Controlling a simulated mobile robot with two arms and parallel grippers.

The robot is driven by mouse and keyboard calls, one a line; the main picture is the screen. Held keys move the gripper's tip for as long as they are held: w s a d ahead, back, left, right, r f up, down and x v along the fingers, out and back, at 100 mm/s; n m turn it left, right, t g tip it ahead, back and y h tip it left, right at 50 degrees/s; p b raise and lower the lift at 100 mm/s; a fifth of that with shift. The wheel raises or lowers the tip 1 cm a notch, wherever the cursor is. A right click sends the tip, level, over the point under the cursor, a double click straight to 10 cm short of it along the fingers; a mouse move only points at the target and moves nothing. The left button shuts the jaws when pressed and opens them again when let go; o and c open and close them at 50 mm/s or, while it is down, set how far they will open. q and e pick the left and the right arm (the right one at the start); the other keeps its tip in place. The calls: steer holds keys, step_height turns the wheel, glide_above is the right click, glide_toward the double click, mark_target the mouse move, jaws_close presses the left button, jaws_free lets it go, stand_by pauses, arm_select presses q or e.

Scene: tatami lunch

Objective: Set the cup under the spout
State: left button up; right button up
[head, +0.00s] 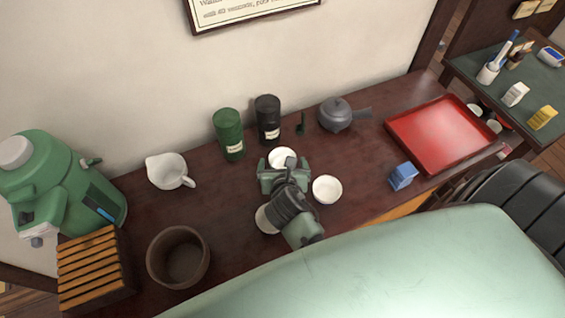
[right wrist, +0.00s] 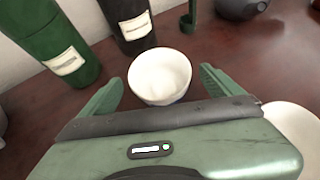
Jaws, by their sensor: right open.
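My right gripper (head: 283,169) is open above the table, with a small white cup (head: 283,155) just ahead of it. In the right wrist view the cup (right wrist: 160,78) stands upright between the two spread fingers, and I see no clear contact. A second white cup (head: 327,188) stands to the right of the gripper. A third white one (head: 264,221) is partly hidden by my right arm. The green dispenser (head: 48,172) is at the far left, with its spout (head: 38,241) low on its front. My left gripper is not in view.
A slatted wooden box (head: 92,262) and a brown bowl (head: 178,257) stand near the dispenser. A white pitcher (head: 166,171), green canister (head: 229,135) and black canister (head: 267,119) line the back. A grey teapot (head: 336,113), blue box (head: 402,176) and red tray (head: 440,133) are right.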

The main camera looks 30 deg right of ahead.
mark_target(283, 163)
steer(key=shift+x, duration=1.3)
steer(key=shift+r, duration=0.1)
steer(key=c, duration=1.7)
